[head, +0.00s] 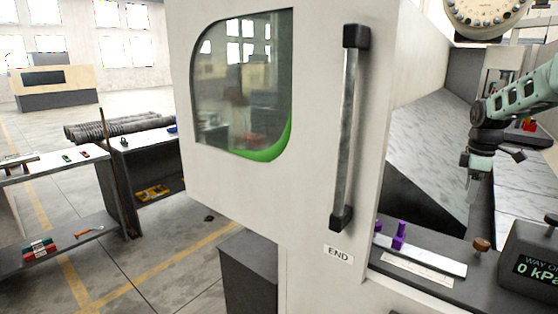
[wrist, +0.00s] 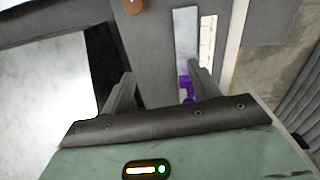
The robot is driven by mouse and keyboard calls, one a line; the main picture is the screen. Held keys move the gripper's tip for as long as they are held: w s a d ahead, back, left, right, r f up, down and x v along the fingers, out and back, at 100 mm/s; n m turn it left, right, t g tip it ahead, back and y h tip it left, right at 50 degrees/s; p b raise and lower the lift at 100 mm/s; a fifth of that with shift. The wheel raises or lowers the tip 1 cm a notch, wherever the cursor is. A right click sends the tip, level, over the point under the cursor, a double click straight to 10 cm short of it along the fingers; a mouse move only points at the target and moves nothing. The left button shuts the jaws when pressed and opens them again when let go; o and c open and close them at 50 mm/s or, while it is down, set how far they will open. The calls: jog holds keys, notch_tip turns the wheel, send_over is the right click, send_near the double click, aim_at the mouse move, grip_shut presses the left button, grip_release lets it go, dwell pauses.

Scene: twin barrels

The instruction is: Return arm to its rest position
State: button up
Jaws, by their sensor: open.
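My gripper (head: 471,190) hangs from the green arm at the right of the head view, pointing down inside the machine opening. In the wrist view my gripper (wrist: 160,72) has its two fingers spread apart, with nothing between them but the grey surface beyond. Two purple pieces stand on a pale strip (head: 440,262) on the ledge at the machine's front; the taller purple piece (head: 399,235) is upright. In the wrist view purple (wrist: 186,88) shows beside the right finger, partly hidden by it. I cannot tell its distance from the finger.
The white machine door (head: 310,180) with its vertical handle (head: 346,130) stands left of the opening. A brown knob (head: 482,244) and a dark display box (head: 530,262) reading "0 kPa" sit on the ledge. Workbenches (head: 60,170) stand at the left, with open floor between.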

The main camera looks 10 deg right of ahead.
jog(key=s+a+f+m+t, duration=0.1)
jog(key=s+a+m, duration=0.1)
jog(key=a, duration=1)
jog(key=s+a+m, duration=0.2)
jog(key=s+a, duration=0.1)
jog(key=a, duration=0.8)
jog(key=s+a+f+n+g+y+b, duration=0.1)
jog(key=s+a+f+n+b, duration=0.1)
jog(key=s+a, duration=2.3)
jog(key=a+f+n, duration=0.1)
jog(key=a, duration=0.3)
jog(key=shift+s+a, duration=0.3)
jog(key=shift+s, duration=0.05)
